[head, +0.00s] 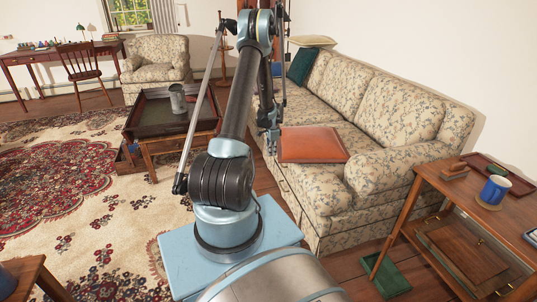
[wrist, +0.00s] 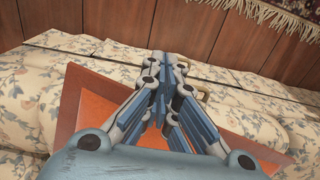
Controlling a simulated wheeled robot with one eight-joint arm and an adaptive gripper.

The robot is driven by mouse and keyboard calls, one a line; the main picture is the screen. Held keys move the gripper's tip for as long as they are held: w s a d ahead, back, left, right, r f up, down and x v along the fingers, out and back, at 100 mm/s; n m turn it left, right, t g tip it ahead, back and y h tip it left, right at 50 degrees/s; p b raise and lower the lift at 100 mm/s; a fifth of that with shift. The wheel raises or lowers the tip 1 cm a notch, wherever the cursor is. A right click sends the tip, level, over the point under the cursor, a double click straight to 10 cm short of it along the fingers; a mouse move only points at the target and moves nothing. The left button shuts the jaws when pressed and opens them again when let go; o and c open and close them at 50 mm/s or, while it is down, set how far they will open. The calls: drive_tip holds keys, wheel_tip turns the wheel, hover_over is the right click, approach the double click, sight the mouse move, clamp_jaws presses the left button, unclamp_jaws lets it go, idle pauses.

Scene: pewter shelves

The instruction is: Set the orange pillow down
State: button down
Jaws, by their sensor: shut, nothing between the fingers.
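The orange pillow (head: 314,146) lies flat on the seat of the floral sofa (head: 392,108), near its front edge. In the wrist view the pillow (wrist: 95,106) is beneath my gripper (wrist: 166,98), which covers its middle. My gripper (head: 272,140) is at the pillow's left edge in the head view. Its fingers are closed together with nothing between them. I cannot tell whether the fingertips touch the pillow.
A dark green pillow (head: 301,66) and a pale cushion (head: 312,40) are at the sofa's far end. A wooden tray table (head: 150,112) holding a grey mug (head: 178,98) stands left of my arm. A side table (head: 425,190) with a blue mug (head: 495,189) is at right.

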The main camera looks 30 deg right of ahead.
sight(294, 147)
drive_tip(key=s+d, duration=0.1)
drive_tip(key=d, duration=0.3)
drive_tip(key=s+d, duration=0.1)
drive_tip(key=d, duration=0.3)
drive_tip(key=s+d, duration=0.1)
drive_tip(key=d, duration=0.4)
